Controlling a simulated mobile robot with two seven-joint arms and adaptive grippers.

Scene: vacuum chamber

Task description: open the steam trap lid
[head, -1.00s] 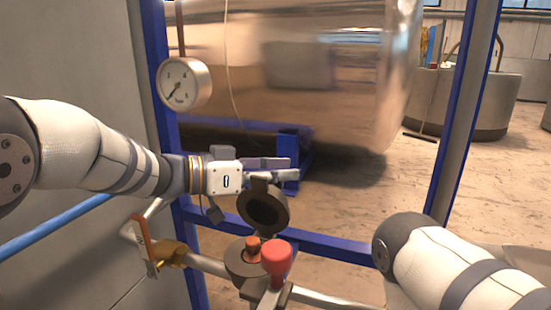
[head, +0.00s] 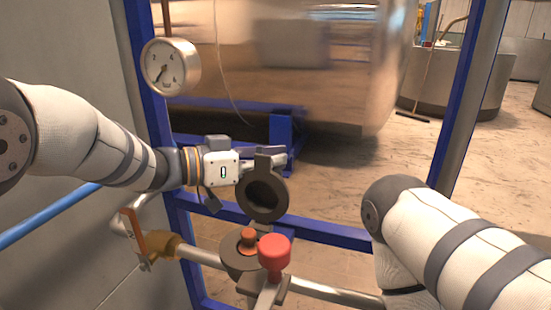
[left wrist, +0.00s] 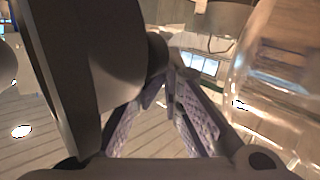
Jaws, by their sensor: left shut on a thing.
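The steam trap lid (head: 264,194) is a dark round cap with a hollow underside. It stands raised, its hollow side facing the head camera, above the dark steam trap body (head: 236,258). The body's top is uncovered, with an orange knob-like part (head: 248,238) on it. My left gripper (head: 274,160) is at the lid's upper tab, shut on it. In the left wrist view the lid (left wrist: 85,70) is a large dark disc at left, and the fingers (left wrist: 172,82) close together beside it. My right gripper is out of view.
A red knob (head: 274,250) stands just right of the trap on a metal pipe (head: 335,294). An orange-handled valve (head: 136,236) is at left. Blue frame bars (head: 315,232) run behind the lid, with a shiny tank (head: 300,80) and a gauge (head: 171,66) above.

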